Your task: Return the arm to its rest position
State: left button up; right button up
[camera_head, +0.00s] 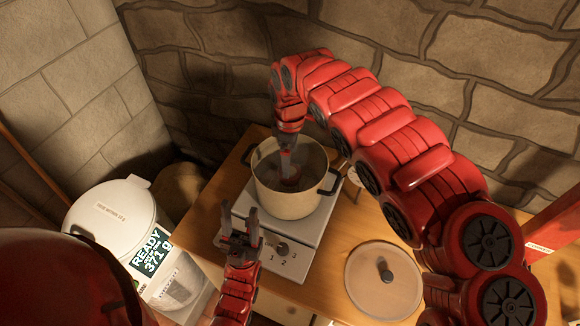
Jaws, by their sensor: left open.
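My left gripper (237,226) is at the lower middle, its fingers apart and empty. It is in front of the hot plate's near left edge, beside the control knob. My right arm comes in from the right, arches over the table and bends down into the pot. My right gripper (287,168) points down inside the cream pot (292,207). Its fingertips are partly hidden there, and I cannot tell whether they hold anything. Something reddish shows low in the pot.
The pot stands on a white hot plate (308,250) on a wooden table (362,222). A round lid (378,292) with a dark knob lies right of the plate. A white container (112,215) with a display reading "READY" and "371 g" stands at left. Stone walls close in behind.

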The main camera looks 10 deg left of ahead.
jog(key=shift+r, duration=0.25)
dwell(0.3)
